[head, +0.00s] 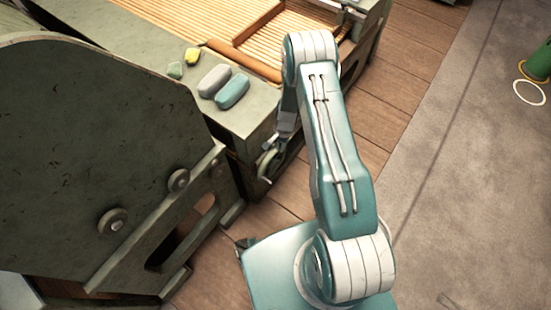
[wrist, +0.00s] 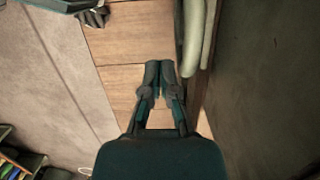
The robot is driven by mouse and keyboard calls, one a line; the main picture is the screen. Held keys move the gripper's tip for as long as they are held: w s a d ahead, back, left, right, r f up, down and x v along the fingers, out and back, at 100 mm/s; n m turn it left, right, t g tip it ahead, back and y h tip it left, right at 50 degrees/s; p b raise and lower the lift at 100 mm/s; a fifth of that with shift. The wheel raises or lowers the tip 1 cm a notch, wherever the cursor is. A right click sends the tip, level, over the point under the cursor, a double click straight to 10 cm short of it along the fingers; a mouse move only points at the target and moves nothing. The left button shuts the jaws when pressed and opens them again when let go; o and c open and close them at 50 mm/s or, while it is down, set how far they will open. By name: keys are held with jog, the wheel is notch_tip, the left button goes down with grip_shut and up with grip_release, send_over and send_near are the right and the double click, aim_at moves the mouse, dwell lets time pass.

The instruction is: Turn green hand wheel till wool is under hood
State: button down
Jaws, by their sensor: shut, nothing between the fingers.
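In the wrist view my gripper (wrist: 159,67) is shut and empty over wooden boards, left of a pale rounded part (wrist: 194,45), perhaps the wheel. Yellow-green lumps (head: 175,70), a grey lump (head: 213,80) and a blue lump (head: 232,92) lie on the ledge; which is the wool is unclear. The green hood (head: 90,140) stands at left.
The slatted apron (head: 200,22) runs across the machine's top, with a brown roller (head: 243,62) along its edge. Plank floor (head: 400,75) and open grey floor (head: 475,190) lie to the right. A green cylinder (head: 540,62) stands far right.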

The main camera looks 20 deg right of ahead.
aim_at(268, 181)
jog(key=s+a+f, duration=0.1)
jog(key=a+f, duration=0.1)
jog(key=f, duration=0.4)
jog(key=s+a+f, duration=0.2)
jog(key=f, duration=0.4)
jog(key=shift+a, duration=0.4)
jog(key=shift+d, duration=0.15)
jog(key=shift+s+a+f, duration=0.55)
jog(key=shift+a+f, duration=0.25)
jog(key=shift+f, duration=0.1)
jog(key=shift+s+a+f, duration=0.15)
jog(key=shift+a+f, duration=0.05)
jog(key=shift+f, duration=0.35)
jog(key=shift+s+a+f, duration=0.1)
jog(key=shift+a+f, duration=0.05)
jog(key=shift+f, duration=0.45)
jog(key=shift+s+a+f, duration=0.15)
jog(key=shift+a+f, duration=0.05)
jog(key=shift+f, duration=0.35)
